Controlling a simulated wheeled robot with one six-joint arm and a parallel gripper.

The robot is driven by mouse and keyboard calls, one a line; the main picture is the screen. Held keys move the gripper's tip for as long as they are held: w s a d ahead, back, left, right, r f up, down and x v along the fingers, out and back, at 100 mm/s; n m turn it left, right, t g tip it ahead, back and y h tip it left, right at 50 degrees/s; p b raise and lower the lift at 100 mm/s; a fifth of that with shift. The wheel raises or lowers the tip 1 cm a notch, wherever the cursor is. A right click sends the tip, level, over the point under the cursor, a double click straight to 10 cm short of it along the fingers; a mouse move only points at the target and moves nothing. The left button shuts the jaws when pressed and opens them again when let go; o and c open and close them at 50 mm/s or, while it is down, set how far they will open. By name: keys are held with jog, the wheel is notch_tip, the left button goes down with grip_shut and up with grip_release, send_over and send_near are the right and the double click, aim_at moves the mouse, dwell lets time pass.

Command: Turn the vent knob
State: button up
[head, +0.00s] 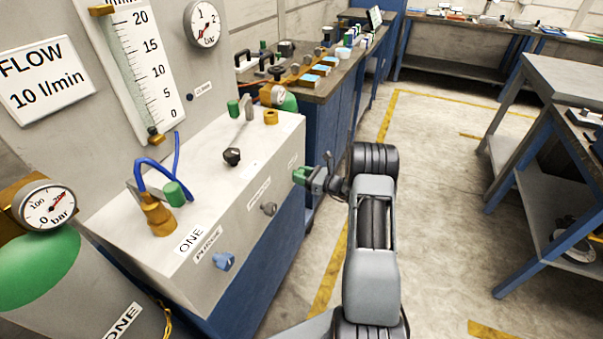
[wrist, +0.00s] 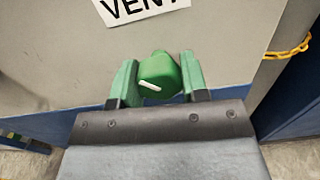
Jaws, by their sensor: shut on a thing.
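The vent knob (wrist: 158,74) is green with a white pointer line, in the middle of the wrist view. It sits on a grey panel below a label reading VENT (wrist: 140,8). My gripper (wrist: 157,80) has a green finger on each side of the knob and is shut on it. The white line slants slightly, its right end lower. In the head view my gripper (head: 305,176) is at the right end of the grey box's front face, where the fingers hide the knob.
The grey box (head: 240,215) carries a blue knob (head: 225,261) and a dark knob (head: 268,209) to the left of my gripper. A yellow chain (wrist: 288,52) hangs at the right in the wrist view. Open floor (head: 430,150) lies to the right, before a grey table (head: 570,78).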

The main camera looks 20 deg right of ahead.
jog(key=m+p, duration=0.1)
jog(key=m, duration=0.3)
jog(key=shift+r+m+p, duration=0.1)
jog(key=shift+m+p, duration=0.2)
jog(key=shift+p, duration=0.05)
jog(key=shift+m+p, duration=0.55)
jog(key=shift+m, duration=1.45)
jog(key=o, duration=0.9)
jog(key=shift+o, duration=0.2)
jog(key=shift+s+d, duration=0.1)
jog(key=v, duration=1.3)
jog(key=shift+s+d, duration=0.2)
jog(key=shift+s, duration=0.05)
